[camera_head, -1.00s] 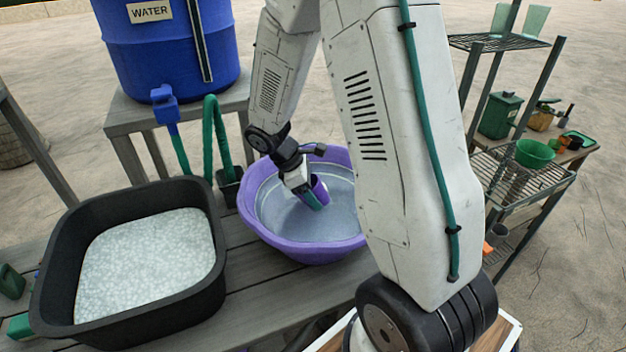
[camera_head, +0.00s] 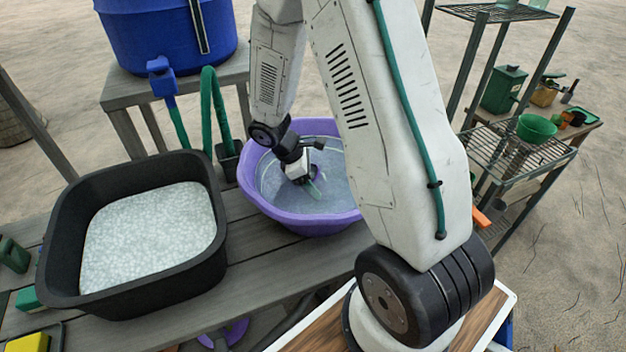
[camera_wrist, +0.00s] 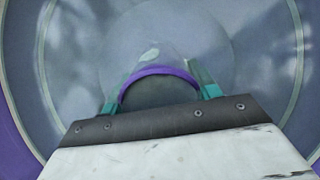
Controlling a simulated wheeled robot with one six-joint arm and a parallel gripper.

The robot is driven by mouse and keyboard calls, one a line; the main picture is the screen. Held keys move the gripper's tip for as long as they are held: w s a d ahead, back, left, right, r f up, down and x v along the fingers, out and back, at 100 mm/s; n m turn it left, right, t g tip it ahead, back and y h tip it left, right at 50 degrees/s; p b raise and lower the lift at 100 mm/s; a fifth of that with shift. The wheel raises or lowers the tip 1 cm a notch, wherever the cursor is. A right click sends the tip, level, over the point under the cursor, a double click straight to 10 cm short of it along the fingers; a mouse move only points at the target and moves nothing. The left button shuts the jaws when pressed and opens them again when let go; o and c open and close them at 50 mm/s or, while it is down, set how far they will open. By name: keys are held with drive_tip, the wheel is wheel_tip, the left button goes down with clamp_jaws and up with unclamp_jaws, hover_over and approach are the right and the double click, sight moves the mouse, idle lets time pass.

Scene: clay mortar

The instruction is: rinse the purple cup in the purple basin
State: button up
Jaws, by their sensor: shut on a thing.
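The purple basin (camera_head: 315,222) stands on the grey slatted table and holds clear water. My gripper (camera_head: 313,187) reaches down into the basin, with its fingers low at the water. In the wrist view my gripper (camera_wrist: 160,95) is shut on the purple cup (camera_wrist: 160,71), one teal finger on each side. The cup's purple rim shows as an arc between the fingers; the rest of the cup is hidden or blurred by water. In the head view the cup is almost wholly hidden by my gripper, with only a faint purple trace beside the fingers.
A black tub (camera_head: 130,304) of whitish, bubbly contents stands left of the basin. A blue water barrel (camera_head: 150,35) with a tap (camera_head: 160,78) and a green hose (camera_head: 212,100) are behind. A shelf rack (camera_head: 510,165) stands at right.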

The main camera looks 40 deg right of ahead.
drive_tip(key=shift+f, duration=0.1)
drive_tip(key=shift+f, duration=0.4)
drive_tip(key=shift+r, duration=0.1)
idle(0.4)
drive_tip(key=shift+a, duration=0.1)
